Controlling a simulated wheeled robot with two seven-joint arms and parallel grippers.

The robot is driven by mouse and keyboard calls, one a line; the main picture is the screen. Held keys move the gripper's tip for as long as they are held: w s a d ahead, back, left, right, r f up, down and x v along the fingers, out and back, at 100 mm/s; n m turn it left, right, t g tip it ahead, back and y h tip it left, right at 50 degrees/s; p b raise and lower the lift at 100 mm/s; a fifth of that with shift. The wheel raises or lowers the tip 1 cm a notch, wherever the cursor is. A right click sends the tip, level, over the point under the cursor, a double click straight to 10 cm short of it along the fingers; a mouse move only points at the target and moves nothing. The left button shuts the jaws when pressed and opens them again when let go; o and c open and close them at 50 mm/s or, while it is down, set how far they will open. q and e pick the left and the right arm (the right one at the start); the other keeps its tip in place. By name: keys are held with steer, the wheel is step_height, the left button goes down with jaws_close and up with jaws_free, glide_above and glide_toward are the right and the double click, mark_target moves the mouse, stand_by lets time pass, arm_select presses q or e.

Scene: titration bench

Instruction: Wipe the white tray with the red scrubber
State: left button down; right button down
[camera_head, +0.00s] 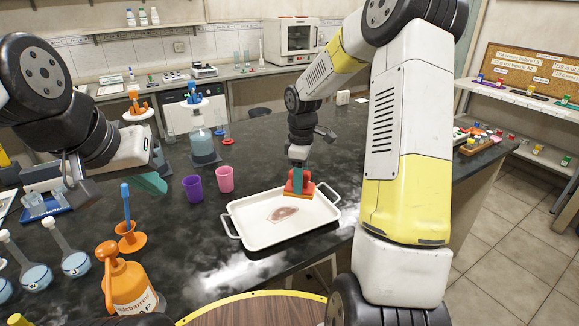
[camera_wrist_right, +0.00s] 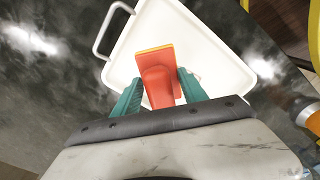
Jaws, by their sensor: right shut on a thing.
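The white tray (camera_head: 262,238) lies on the dark bench in front of me, with a wire handle at each end. A brownish-pink stain (camera_head: 283,214) shows on its floor. My right gripper (camera_head: 297,178) is shut on the red scrubber (camera_head: 298,188), over the far right part of the tray. In the right wrist view the teal fingers (camera_wrist_right: 160,92) flank the scrubber's red handle (camera_wrist_right: 158,85), with the tray (camera_wrist_right: 205,38) below. I cannot tell whether the scrubber touches the tray. My left gripper (camera_head: 150,182) is up at the left, apart from the tray; its fingertips are seen side-on.
A purple cup (camera_head: 193,188) and a pink cup (camera_head: 225,179) stand behind the tray's left side.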

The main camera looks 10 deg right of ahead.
glide_above(300, 209)
steer(key=shift+w+f, duration=0.15)
steer(key=shift+f, duration=2.3)
steer(key=shift+f, duration=0.75)
steer(key=shift+a, duration=0.2)
